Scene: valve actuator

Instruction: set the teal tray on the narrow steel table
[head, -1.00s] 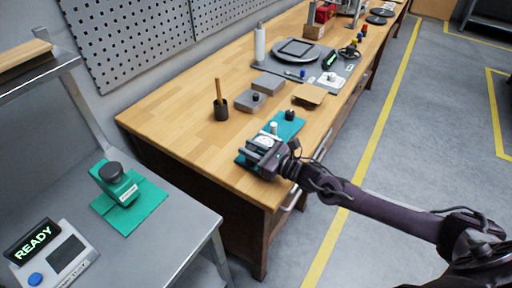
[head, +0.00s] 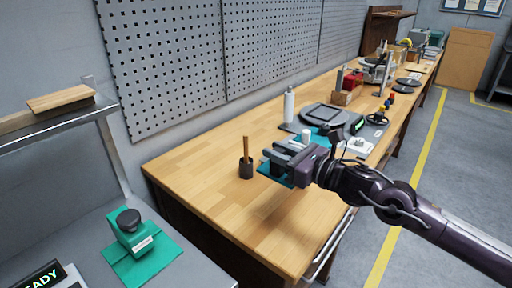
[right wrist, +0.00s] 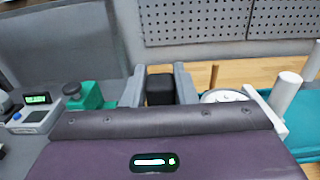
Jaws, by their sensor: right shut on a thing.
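The teal tray (head: 274,174) shows in the head view around my right gripper, over the near part of the wooden bench. It carries a white cylinder (head: 306,136), which also shows in the right wrist view (right wrist: 287,94). My right gripper (head: 282,155) covers much of the tray. In the right wrist view its fingers (right wrist: 160,88) close on a black block, which seems to be the tray's grip. The tray appears raised off the bench; the gap beneath is hidden. The narrow steel table (head: 190,260) is at the lower left. My left gripper is not in view.
A teal mat (head: 165,255) with a black-knobbed teal device (head: 132,232) sits on the steel table, beside a READY display (head: 42,275). A black cup (head: 246,168) with a stick stands left of my right gripper. A white bottle (head: 288,105) stands behind.

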